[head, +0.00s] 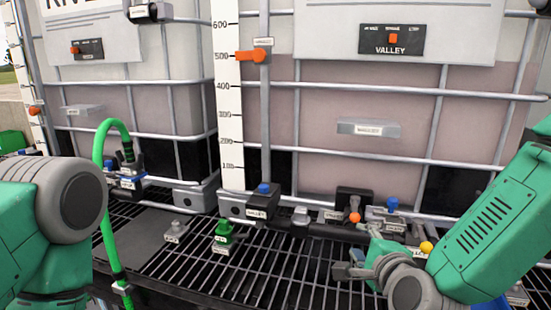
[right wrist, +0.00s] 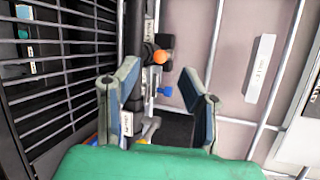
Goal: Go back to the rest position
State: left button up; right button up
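My right gripper (head: 362,268) is low on the right in the head view, close to the pipe fittings in front of the right tote. In the right wrist view its two blue-grey fingers (right wrist: 160,98) stand wide apart, with nothing gripped between them. Beyond the fingers are the black pipe, an orange knob (right wrist: 161,57) and a blue handle (right wrist: 165,90). My left arm enters at the left of the head view; its gripper is out of the picture.
Two caged totes stand behind a slatted metal grating (head: 290,262). A black manifold pipe (head: 335,233) runs along the right tote, with an orange knob (head: 355,217) and a yellow knob (head: 426,247). A green hose (head: 106,215) hangs near my left arm. A green fitting (head: 223,233) sits on the grating.

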jog(key=s+d+f+n+g, duration=0.2)
jog(key=s+f+n+g, duration=0.2)
jog(key=s+f+n, duration=0.5)
jog(key=s+d+f+n+g, duration=0.2)
jog(key=s+f+g, duration=0.35)
jog(key=f, duration=0.75)
jog(key=s+d+f+n+g, duration=0.2)
jog(key=s+d+f+n, duration=0.1)
jog(key=s, duration=0.7)
jog(key=s+d+f+n+g+h, duration=0.1)
jog(key=s+d+f+n, duration=0.3)
jog(key=s, duration=0.5)
jog(key=shift+s+f+n+g+h, duration=0.4)
jog(key=shift+n+g, duration=0.35)
jog(key=shift+n, duration=0.45)
